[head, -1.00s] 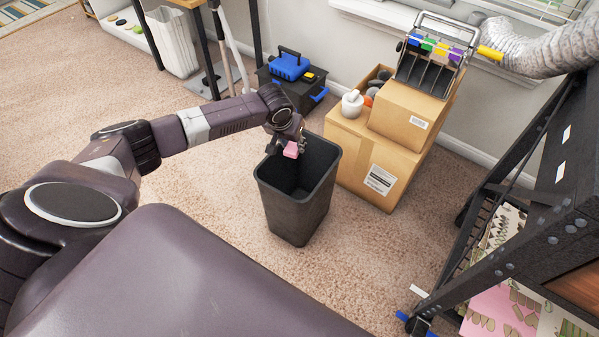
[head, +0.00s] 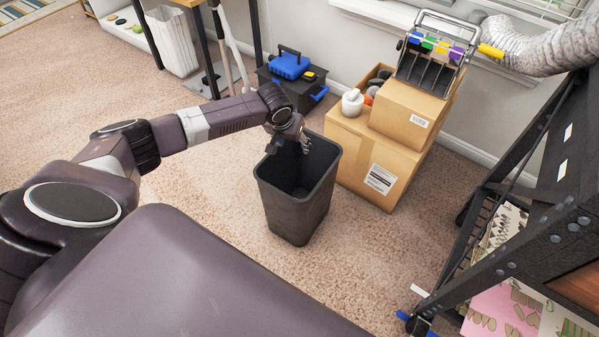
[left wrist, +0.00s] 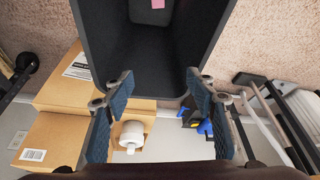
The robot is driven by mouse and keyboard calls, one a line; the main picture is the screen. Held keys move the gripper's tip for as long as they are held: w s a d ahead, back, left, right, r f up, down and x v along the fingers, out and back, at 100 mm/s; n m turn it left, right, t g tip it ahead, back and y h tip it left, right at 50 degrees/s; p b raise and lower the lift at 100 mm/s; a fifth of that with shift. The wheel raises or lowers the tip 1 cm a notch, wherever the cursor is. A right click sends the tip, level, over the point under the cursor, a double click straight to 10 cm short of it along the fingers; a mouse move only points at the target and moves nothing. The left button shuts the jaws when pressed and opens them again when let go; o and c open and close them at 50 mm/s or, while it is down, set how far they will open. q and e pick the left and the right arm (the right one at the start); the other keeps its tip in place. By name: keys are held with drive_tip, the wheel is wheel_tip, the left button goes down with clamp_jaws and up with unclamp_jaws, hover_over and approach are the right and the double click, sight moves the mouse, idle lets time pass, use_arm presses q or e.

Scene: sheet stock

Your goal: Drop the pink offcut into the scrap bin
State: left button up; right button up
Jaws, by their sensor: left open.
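The scrap bin (head: 296,210) is a dark open-topped bin on the carpet, and it also fills the upper middle of the left wrist view (left wrist: 150,75). My left gripper (head: 290,147) is above the bin's opening, near its back edge, with its fingers apart and nothing between them. It also shows open and empty in the left wrist view (left wrist: 160,95). The pink offcut (left wrist: 158,4) shows at the top edge of the left wrist view, inside the bin and apart from the fingers. It is hidden in the head view. My right gripper is in neither view.
Cardboard boxes (head: 350,150) stand just right of the bin, with a rack (head: 430,65) on top. A black toolbox with a blue case (head: 289,65) is behind it. A dark metal shelf (head: 530,210) fills the right side. Carpet in front of the bin is clear.

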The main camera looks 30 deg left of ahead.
use_arm(q)
drive_tip(key=v, duration=1.2)
drive_tip(key=shift+w+d, duration=0.1)
